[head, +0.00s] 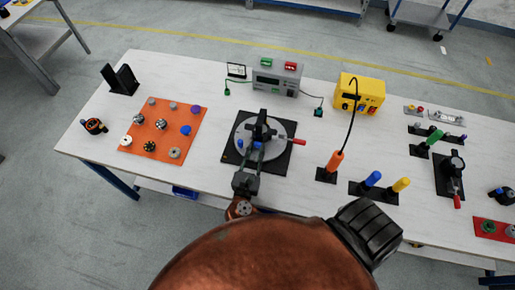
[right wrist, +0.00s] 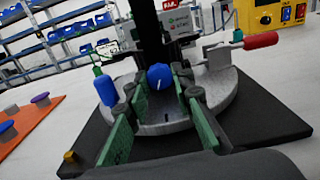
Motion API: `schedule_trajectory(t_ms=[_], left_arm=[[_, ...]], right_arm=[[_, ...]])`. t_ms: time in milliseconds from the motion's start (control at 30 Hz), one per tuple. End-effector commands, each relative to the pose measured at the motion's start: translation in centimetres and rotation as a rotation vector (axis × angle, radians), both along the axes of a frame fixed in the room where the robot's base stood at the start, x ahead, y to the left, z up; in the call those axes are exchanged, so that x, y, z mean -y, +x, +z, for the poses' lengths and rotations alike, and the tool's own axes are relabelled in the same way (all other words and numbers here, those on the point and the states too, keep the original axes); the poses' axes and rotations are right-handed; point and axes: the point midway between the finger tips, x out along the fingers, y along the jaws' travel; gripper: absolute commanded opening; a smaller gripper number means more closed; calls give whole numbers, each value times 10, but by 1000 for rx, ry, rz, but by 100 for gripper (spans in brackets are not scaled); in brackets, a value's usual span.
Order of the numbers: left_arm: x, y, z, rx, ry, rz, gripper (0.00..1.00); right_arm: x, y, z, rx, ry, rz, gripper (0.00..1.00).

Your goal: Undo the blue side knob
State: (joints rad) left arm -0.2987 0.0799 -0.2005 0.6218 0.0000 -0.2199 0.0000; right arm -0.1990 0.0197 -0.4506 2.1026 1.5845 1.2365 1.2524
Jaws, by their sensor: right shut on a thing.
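The blue side knob (right wrist: 160,77), with a white line on its face, sits at the foot of a black upright on a round grey plate (right wrist: 232,98). My right gripper (right wrist: 161,82) is shut on this knob, its green-padded fingers on either side of it. In the head view the right gripper (head: 256,153) reaches in from below over the grey plate (head: 284,128), and its fingers mostly hide the knob. A separate blue grip (right wrist: 105,88) stands at the left of the plate. My left gripper is not in view.
A black base mat (head: 284,159) lies under the plate. A red handle (head: 299,141) sticks out right. An orange board (head: 195,112) with several knobs lies left. A grey box (head: 277,77) and yellow box (head: 361,91) stand behind. Orange (head: 334,161) and blue (head: 373,179) handles stand right.

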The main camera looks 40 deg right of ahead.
Motion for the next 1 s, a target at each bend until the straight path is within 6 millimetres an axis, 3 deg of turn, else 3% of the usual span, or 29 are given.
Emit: schedule_trajectory(t_ms=[300,800,833,1000], left_arm=[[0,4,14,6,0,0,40],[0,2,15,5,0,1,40],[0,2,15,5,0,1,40],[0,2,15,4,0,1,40]], right_arm=[[0,0,1,-93,-80,0,0],[0,0,0,-111,-96,1,0],[0,0,0,-111,-96,1,23],[0,0,0,-110,-96,0,30]])
